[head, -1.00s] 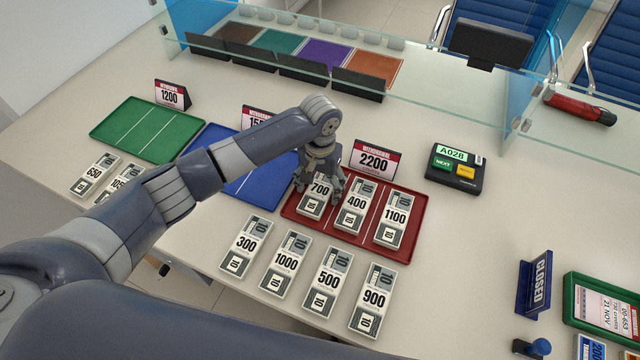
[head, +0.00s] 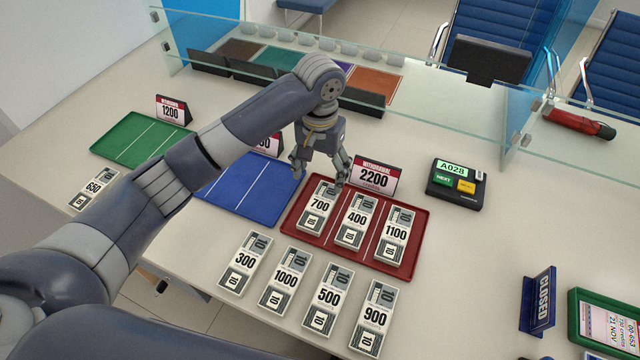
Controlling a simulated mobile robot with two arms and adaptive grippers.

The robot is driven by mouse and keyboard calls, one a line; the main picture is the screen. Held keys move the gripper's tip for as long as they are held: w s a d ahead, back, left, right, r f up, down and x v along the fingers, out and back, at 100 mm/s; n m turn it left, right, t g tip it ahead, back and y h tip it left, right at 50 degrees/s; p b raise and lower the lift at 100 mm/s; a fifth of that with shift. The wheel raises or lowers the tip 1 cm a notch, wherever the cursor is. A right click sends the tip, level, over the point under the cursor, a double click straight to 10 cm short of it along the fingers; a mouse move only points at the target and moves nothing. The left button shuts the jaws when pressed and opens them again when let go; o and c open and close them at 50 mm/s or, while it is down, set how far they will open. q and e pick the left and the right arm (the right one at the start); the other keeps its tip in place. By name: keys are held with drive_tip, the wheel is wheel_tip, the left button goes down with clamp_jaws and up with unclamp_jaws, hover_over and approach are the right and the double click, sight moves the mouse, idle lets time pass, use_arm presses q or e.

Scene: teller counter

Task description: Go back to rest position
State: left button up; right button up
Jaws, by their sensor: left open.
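My left gripper (head: 320,175) is open and empty, pointing down. It hovers above the far left part of the red tray (head: 420,262), near the 2200 sign (head: 374,176). Three note bundles lie in the red tray: 700 (head: 318,207), 400 (head: 356,220) and 1100 (head: 395,235). The gripper looks apart from the 700 bundle. My left arm crosses from the lower left and hides part of the counter and the middle sign. My right gripper is not in view.
In front lie bundles 300 (head: 245,263), 1000 (head: 286,281), 500 (head: 328,298) and 900 (head: 374,317). The blue tray (head: 250,197) and green tray (head: 140,138) are empty. A glass screen (head: 420,90) stands behind. A queue device (head: 456,185) and closed sign (head: 538,300) are right.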

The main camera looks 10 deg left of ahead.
use_arm(q)
drive_tip(key=shift+r, duration=0.45)
drive_tip(key=shift+r, duration=0.1)
